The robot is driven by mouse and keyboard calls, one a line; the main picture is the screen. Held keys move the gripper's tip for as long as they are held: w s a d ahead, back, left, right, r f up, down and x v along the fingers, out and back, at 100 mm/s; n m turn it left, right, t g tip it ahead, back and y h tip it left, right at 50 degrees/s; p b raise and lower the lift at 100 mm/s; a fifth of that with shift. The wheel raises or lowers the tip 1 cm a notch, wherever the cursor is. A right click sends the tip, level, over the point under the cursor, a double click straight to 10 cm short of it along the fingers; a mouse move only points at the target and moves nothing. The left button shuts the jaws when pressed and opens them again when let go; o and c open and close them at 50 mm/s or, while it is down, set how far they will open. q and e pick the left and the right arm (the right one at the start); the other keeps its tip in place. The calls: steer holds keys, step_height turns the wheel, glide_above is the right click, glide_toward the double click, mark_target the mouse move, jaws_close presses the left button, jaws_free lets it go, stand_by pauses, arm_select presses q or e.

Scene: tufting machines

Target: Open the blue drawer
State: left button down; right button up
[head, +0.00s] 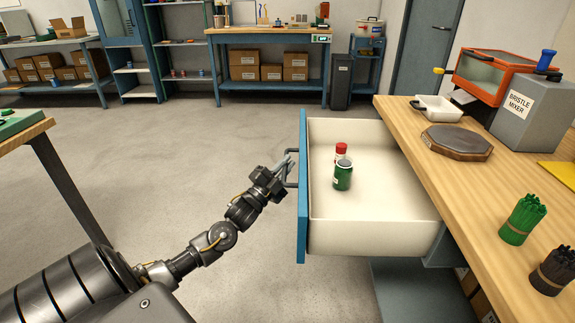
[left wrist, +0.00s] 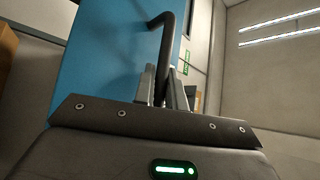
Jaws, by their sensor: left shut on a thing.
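The blue drawer (head: 303,195) is pulled well out from under the wooden workbench (head: 400,125), with its white inside showing. Its blue front also shows in the left wrist view (left wrist: 105,60). My left gripper (head: 287,165) is shut on the drawer's dark bar handle (head: 292,182). In the left wrist view the fingers (left wrist: 162,88) close around the handle (left wrist: 167,45). A red-capped container (head: 341,149) and a green container (head: 343,178) stand inside the drawer. My right gripper is not in view.
Clear grey floor (head: 200,150) lies left of the drawer.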

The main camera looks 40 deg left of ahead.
arm_select(q)
steer(key=shift+d+f, duration=0.15)
steer(key=shift+f, duration=0.05)
steer(key=c, duration=1.7)
jaws_free()
steer(key=shift+r, duration=0.1)
steer(key=v, duration=1.1)
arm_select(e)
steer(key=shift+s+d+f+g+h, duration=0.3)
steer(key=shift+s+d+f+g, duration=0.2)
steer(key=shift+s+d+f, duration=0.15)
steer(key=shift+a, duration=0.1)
